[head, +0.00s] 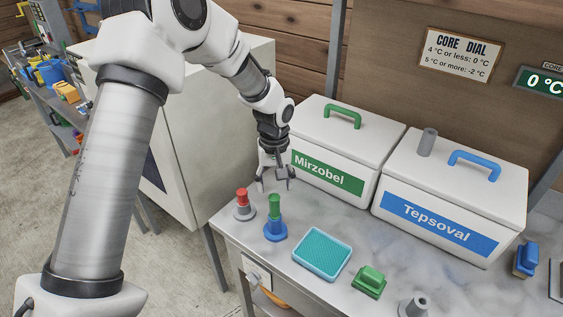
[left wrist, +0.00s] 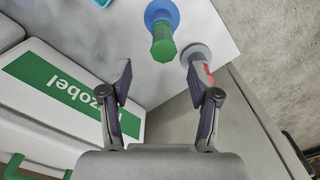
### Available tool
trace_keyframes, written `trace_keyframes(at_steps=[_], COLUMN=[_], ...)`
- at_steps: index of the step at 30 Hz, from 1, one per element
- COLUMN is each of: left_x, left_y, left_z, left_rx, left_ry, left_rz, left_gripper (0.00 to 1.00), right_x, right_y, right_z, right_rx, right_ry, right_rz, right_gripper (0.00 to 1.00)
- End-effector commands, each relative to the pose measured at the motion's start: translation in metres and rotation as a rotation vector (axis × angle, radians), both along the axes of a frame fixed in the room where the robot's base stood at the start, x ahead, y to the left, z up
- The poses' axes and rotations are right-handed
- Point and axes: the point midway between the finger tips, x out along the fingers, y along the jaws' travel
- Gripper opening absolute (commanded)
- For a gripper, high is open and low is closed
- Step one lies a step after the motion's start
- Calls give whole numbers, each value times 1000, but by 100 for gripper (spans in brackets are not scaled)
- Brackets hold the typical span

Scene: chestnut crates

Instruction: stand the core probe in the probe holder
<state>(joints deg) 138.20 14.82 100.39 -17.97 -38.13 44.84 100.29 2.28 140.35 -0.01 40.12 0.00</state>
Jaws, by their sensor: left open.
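A grey cylinder (head: 427,142) stands upright on the lid of the Tepsoval crate (head: 400,212); it may be the core probe, but I cannot tell for sure. A small grey stand with a short collar (head: 413,307), cut by the bottom edge of the head view, may be the probe holder. My left gripper (head: 276,186) is open and empty above the counter, in front of the Mirzobel crate (head: 367,180). In the left wrist view, the open fingers (left wrist: 158,82) show a green-topped piece (left wrist: 163,48) beyond them. My right gripper is not in view.
A red-topped piece on a grey base (head: 242,203) and the green-topped piece on a blue base (head: 275,218) stand at the counter's left. A teal tray (head: 322,252), a green block (head: 369,281) and a blue block (head: 526,259) lie nearby. A display (head: 543,82) reads 0 °C.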

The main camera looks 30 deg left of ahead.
Motion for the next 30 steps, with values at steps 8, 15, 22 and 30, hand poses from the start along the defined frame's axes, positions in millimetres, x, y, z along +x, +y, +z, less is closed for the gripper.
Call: trace_keyframes(at_steps=[8, 15, 22, 30], left_x=[-2, -1, -1, -2], left_y=[0, 0, 0, -1], left_z=[-38, -73, -78, -78], left_rx=[0, 0, 0, 0], left_ry=[6, 3, 1, 1], left_rz=[2, 0, 0, 0], left_gripper=[61, 61, 61, 0], right_x=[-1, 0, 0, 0], right_y=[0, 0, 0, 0], right_z=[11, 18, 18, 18], right_rx=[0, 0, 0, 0], right_ry=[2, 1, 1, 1], right_rz=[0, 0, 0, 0], right_gripper=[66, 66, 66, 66])
